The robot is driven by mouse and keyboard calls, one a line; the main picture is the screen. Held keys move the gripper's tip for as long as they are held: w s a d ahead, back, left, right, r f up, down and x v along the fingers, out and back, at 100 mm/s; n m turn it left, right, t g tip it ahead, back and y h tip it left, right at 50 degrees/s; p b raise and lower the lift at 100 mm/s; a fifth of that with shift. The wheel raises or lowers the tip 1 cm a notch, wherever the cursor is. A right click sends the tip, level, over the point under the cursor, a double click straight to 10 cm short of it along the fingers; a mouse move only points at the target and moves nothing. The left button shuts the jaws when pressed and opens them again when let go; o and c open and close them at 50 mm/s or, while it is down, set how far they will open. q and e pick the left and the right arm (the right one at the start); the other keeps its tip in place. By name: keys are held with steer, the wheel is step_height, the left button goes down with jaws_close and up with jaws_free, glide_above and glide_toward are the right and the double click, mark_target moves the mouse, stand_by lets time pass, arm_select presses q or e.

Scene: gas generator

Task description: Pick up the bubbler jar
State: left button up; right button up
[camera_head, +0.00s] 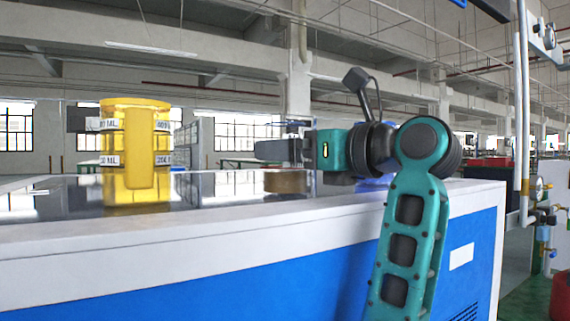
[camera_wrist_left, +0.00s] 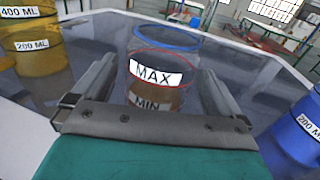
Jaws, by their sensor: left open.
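The bubbler jar (camera_wrist_left: 150,98) looks clear, with a blue rim, a red line, MAX and MIN labels and brown contents. It stands upright between the spread fingers of my left gripper (camera_wrist_left: 162,82) in the left wrist view. I see no clear contact with either finger. In the head view my left gripper (camera_head: 268,150) is above the bench top. The jar's brown lower part (camera_head: 286,182) shows below it, and its upper part is hidden behind the gripper. My right gripper is not in view.
A yellow jar (camera_head: 136,150) with ML labels stands to the left on the glossy bench top (camera_head: 228,183). A blue jar (camera_wrist_left: 300,125) stands to the right in the left wrist view. The bench's white front edge (camera_head: 180,232) runs across the near side.

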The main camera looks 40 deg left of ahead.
arm_select(q)
steer(key=shift+a, duration=1.25)
steer(key=c, duration=1.2)
